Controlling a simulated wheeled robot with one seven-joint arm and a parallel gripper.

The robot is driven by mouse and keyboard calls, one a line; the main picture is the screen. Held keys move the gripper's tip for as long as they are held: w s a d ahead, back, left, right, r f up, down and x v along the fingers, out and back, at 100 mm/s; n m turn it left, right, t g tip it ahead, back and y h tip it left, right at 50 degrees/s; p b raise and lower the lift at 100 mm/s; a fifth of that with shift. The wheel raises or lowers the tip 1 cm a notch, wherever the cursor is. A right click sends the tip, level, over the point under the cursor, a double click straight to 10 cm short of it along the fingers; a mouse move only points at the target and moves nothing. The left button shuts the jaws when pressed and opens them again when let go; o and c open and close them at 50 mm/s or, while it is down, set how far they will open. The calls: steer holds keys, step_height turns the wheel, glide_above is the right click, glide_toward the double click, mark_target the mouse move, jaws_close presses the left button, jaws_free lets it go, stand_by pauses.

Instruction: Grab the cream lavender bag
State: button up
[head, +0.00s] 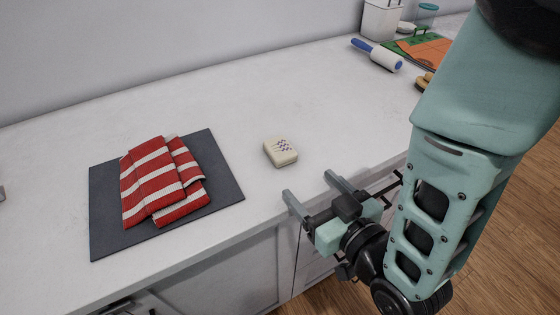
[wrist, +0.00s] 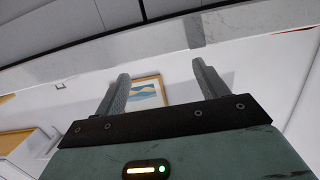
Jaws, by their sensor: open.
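The cream lavender bag (head: 281,151) is a small cream block with a purple sprig print. It lies on the white countertop, near the middle of the head view. My gripper (head: 309,186) is open and empty at the counter's front edge, in front of the bag and slightly to its right, apart from it. In the wrist view, the two grey fingers of my gripper (wrist: 160,84) stand wide apart with nothing between them. The bag cannot be made out in the wrist view.
A dark grey mat (head: 224,181) with a folded red-and-white striped cloth (head: 160,182) lies left of the bag. A lint roller (head: 378,55), a white container (head: 381,18) and a green mat (head: 403,49) are at the back right. The counter (head: 235,107) around the bag is clear.

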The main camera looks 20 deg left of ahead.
mark_target(288, 159)
steer(key=shift+w+a+f+b, duration=0.45)
steer(key=shift+w+a+b, duration=0.25)
steer(key=shift+b, duration=1.45)
steer(key=a+b, duration=0.1)
steer(key=b, duration=0.3)
steer(key=shift+w, duration=0.3)
steer(key=shift+w+a+r+p, duration=0.15)
steer(key=shift+w+a+p, duration=0.35)
steer(key=shift+w+a, duration=0.5)
steer(key=x, duration=0.3)
steer(key=p+x, duration=0.1)
steer(key=shift+w+a+r, duration=0.15)
steer(key=shift+w+a, duration=0.15)
steer(key=shift+a, duration=0.05)
steer(key=c, duration=1.1)
